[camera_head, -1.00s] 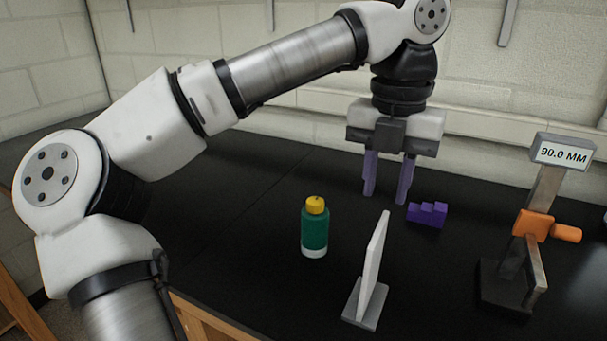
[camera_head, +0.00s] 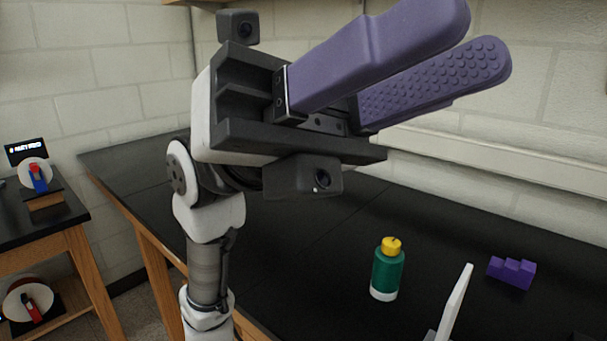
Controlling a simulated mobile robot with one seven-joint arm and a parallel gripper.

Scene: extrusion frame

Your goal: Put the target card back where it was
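A thin white upright card or panel (camera_head: 455,305) stands at the bottom edge of the view, right of centre. It is cut off below, and I cannot tell whether it is the target card. My gripper (camera_head: 477,38) is raised close to the camera, well above the bench, with its two purple fingers pointing to the upper right. The fingers are apart and I see nothing between them.
The black bench (camera_head: 335,235) holds a green bottle with a yellow cap (camera_head: 387,270) and a purple stepped block (camera_head: 511,272). At the left, a separate table carries a dial device with a red and blue lever (camera_head: 38,178). Another red-lever device (camera_head: 33,308) sits below.

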